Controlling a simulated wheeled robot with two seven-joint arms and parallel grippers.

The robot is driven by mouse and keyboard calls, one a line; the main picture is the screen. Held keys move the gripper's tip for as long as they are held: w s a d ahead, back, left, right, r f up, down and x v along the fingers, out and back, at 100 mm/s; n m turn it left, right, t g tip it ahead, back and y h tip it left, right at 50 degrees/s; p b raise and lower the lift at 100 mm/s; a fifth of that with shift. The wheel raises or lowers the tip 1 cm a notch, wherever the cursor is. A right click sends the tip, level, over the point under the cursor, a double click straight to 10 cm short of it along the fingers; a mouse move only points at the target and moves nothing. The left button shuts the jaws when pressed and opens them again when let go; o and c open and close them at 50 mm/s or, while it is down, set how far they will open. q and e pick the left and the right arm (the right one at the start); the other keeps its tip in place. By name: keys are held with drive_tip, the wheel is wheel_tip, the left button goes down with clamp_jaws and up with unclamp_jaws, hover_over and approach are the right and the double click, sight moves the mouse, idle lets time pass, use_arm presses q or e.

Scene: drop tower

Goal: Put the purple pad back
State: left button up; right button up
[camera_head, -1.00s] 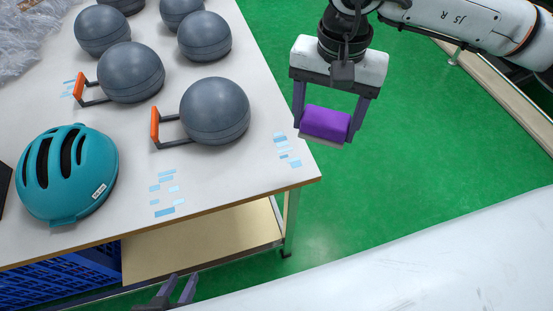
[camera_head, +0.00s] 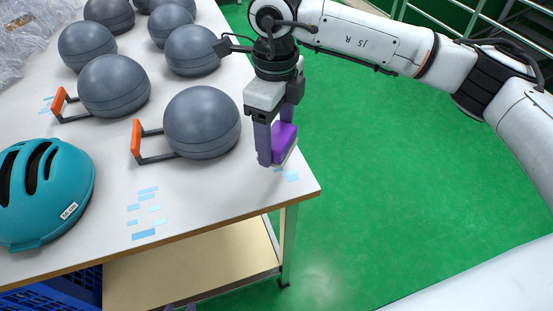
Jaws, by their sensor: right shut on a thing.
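The purple pad (camera_head: 284,142) is a small purple block with a pale base. My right gripper (camera_head: 275,150) is shut on it and holds it near the table's right edge, beside the large grey ball with an orange handle (camera_head: 202,122). The gripper partly hides the pad. I cannot tell whether the pad touches the table top. Light blue tape marks (camera_head: 290,176) show on the table just below it. My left gripper (camera_head: 180,308) shows only as small tips at the bottom edge, and its opening cannot be made out.
The white table (camera_head: 225,195) carries several grey balls, some with orange handles, and a teal helmet (camera_head: 50,195) at the left. More blue tape marks (camera_head: 145,215) lie near the front. A blue crate (camera_head: 60,291) is under the table. Green floor (camera_head: 400,190) is clear at right.

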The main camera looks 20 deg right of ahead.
sight(276, 135)
drive_tip(key=shift+f, duration=2.95)
drive_tip(key=shift+f, duration=0.2)
drive_tip(key=o, duration=1)
drive_tip(key=shift+c, duration=0.2)
drive_tip(key=shift+r, duration=0.1)
wheel_tip(276, 135, up, 12)
drive_tip(key=shift+r, duration=0.15)
